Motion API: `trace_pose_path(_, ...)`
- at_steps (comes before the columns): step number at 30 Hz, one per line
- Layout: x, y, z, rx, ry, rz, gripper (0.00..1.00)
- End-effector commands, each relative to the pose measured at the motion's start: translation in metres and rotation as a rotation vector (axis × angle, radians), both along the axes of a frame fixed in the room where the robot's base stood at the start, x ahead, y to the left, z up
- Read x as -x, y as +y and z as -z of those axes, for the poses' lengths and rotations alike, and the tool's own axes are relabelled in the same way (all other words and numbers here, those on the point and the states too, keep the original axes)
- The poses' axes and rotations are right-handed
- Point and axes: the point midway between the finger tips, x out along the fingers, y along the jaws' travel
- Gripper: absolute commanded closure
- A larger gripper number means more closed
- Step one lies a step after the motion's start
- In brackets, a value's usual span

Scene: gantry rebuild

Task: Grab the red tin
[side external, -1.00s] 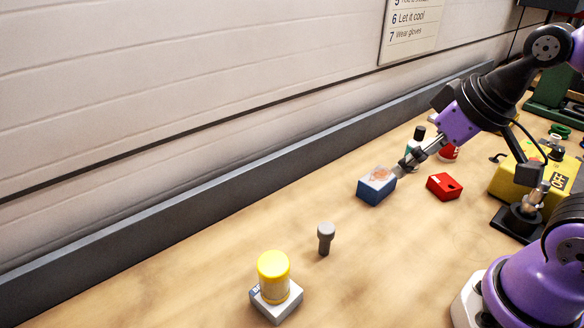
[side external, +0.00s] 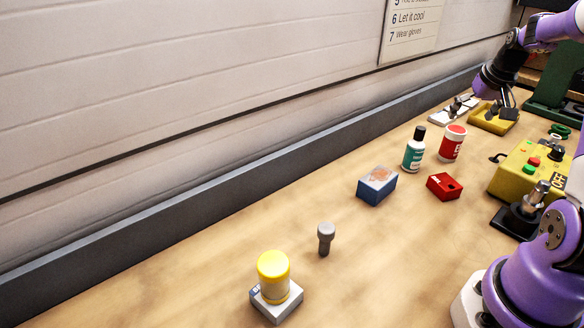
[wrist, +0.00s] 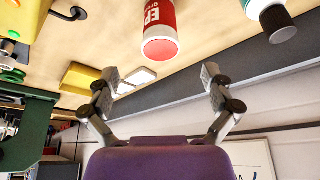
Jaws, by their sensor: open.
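A blue box (side external: 375,187) and a small red box (side external: 443,186) lie nearer than the tin. A yellow control box (side external: 520,170) stands right. A grey rail (side external: 250,185) borders the wall.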

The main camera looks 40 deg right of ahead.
Motion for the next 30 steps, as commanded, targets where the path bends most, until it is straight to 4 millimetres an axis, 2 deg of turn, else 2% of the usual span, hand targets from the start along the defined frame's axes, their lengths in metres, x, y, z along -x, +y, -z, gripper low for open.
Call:
trace_pose_path(6,-0.006,-0.012,0.033,-0.006,0.004,0.010,0.04)
trace_pose_path(14,-0.014,-0.018,0.057,-0.005,0.003,0.009,0.04)
trace_pose_path(21,-0.026,-0.023,0.092,-0.004,0.002,0.008,0.04)
trace_pose_path(30,-0.028,-0.025,0.098,-0.002,0.001,0.009,0.04)
